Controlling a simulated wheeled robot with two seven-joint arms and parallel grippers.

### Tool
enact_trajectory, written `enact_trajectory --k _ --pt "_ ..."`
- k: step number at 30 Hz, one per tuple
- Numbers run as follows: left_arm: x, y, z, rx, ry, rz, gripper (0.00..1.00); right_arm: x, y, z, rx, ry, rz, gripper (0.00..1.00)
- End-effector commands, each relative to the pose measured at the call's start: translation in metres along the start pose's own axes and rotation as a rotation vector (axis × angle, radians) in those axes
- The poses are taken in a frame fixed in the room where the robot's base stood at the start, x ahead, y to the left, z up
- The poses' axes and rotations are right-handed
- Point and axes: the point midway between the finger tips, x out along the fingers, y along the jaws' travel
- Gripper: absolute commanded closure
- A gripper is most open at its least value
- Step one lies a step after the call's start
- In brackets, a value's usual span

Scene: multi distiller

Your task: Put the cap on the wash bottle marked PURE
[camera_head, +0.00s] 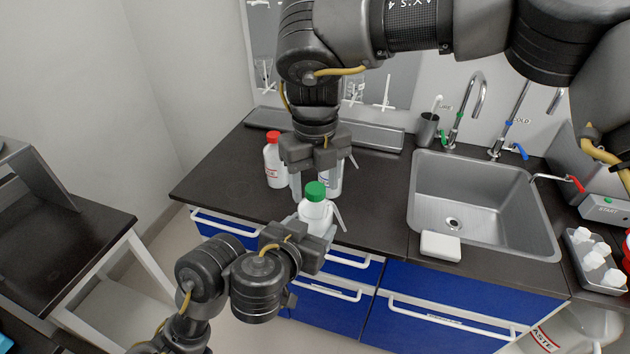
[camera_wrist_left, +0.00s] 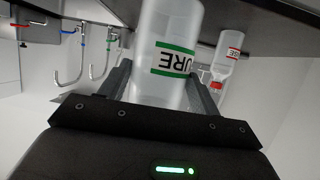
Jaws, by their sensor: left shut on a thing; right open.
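The PURE wash bottle (camera_head: 313,211) is white with a green cap (camera_head: 316,190) at its top; whether the cap is fully seated cannot be told. In the left wrist view the bottle (camera_wrist_left: 165,92) shows a green-edged label, partly hidden, reading "URE". My left gripper (camera_head: 320,229) is shut on the bottle's body and holds it near the counter's front edge; its fingers also flank the bottle in the wrist view (camera_wrist_left: 163,88). My right gripper (camera_head: 316,179) points down, open, at the cap, with its fingers to either side in the picture; contact cannot be told.
A red-capped bottle (camera_head: 272,163) stands on the dark counter (camera_head: 225,178), left of my right gripper. Another pale bottle (camera_head: 334,180) is partly hidden behind that gripper. The sink (camera_head: 478,200) and a white block (camera_head: 440,246) are to the right. The counter's left part is clear.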

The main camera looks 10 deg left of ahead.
Motion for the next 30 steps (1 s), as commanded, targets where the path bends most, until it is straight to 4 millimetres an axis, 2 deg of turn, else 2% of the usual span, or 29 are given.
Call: enact_trajectory --k 5,12,18,24,30 --pt "0.0 0.0 -0.001 -0.001 0.002 0.0 0.5 -0.022 0.0 0.001 0.001 -0.003 -0.001 0.43" --pt "0.0 0.0 -0.001 -0.001 0.002 0.0 0.5 -0.072 0.0 0.001 0.002 -0.005 -0.003 0.43" --pt "0.0 0.0 -0.001 -0.001 0.002 0.0 0.5 -0.103 -0.001 0.001 0.002 -0.002 -0.003 0.43" --pt "0.0 0.0 -0.001 -0.001 0.002 0.0 0.5 -0.117 0.0 0.001 0.001 -0.001 -0.001 0.43" --pt "0.0 0.0 -0.001 -0.001 0.002 0.0 0.5 -0.118 0.0 0.001 0.0 0.0 0.0 0.43"
